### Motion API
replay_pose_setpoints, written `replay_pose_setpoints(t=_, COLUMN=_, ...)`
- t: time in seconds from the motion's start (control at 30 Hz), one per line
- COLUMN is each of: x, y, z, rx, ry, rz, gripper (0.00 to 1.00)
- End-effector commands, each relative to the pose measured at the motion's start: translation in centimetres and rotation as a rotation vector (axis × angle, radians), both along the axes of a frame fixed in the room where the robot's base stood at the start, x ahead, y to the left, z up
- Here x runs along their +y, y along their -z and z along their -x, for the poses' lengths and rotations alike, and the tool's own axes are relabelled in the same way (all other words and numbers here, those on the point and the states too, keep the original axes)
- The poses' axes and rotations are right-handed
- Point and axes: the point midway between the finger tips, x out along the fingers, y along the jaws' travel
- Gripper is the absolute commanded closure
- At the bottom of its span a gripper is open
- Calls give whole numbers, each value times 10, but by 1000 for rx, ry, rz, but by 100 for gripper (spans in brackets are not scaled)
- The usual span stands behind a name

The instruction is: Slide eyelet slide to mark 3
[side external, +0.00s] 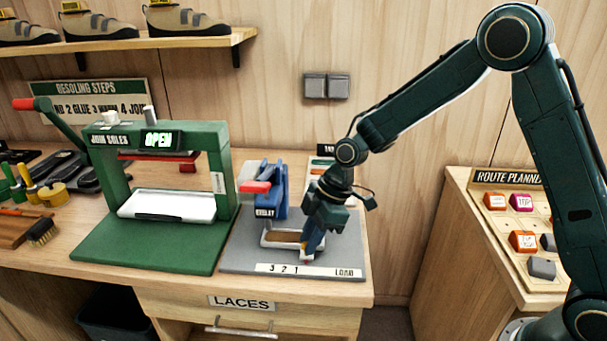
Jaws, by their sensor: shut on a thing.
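The eyelet station is a grey base plate (240,258) with a blue press marked EYELET (275,190) at its back left. A white scale strip (310,270) along its front edge reads 3, 2, 1 from the left and LOAD at the right. A light slide tray (278,240) with a brown inside sits behind the strip. My gripper (308,252) points down at the tray's right end, shut on the slide, between mark 1 and LOAD. The gripped part and fingertips are mostly hidden.
A green sole press (228,180) with a sign reading OPEN stands just left of the plate. Brushes and tools (45,195) lie farther left. A wooden route planner board (510,230) with coloured holds stands right, past a gap. A drawer marked LACES (240,303) is below.

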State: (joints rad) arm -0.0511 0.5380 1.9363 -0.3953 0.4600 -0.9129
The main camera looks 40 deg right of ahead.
Motion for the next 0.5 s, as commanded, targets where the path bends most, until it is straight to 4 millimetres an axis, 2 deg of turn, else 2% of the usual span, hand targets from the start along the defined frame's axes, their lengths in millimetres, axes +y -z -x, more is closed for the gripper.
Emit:
replay_pose_setpoints(t=0.3, x=23, y=-1, z=-23, rx=-3, ry=-1, rz=-1, gripper=100)
replay_pose_setpoints(t=0.5, x=26, y=-1, z=-26, rx=-4, ry=1, rz=-2, gripper=100)
